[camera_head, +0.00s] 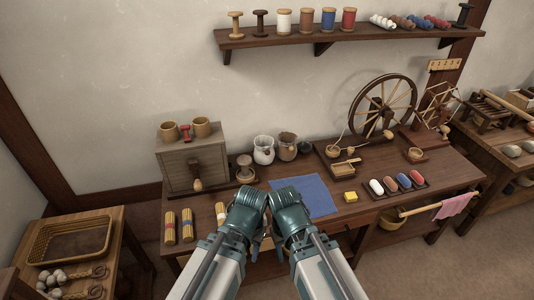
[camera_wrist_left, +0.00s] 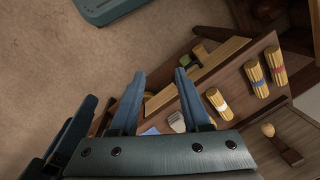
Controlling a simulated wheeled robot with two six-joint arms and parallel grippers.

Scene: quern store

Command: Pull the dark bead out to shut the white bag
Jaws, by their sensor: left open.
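The small white bag (camera_head: 263,150) stands upright at the back of the dark wooden table, between a round wooden piece and a brown bag (camera_head: 287,146). Its dark bead is too small to make out. My left gripper (camera_head: 256,243) hangs at the table's front edge, well in front of the bag. In the left wrist view its fingers (camera_wrist_left: 160,73) are apart with nothing held. My right gripper (camera_head: 278,246) hangs close beside it. Its fingers show at the left of the wrist view, and their opening is unclear. The bag is not seen in the wrist view.
A blue cloth (camera_head: 304,195) lies in front of the bags. Banded bundles (camera_head: 187,225) lie at the table's left front. A grey wooden box (camera_head: 192,160) stands at the back left. A yellow block (camera_head: 350,197), a tray of coloured rolls (camera_head: 397,186) and a spinning wheel (camera_head: 383,108) are to the right.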

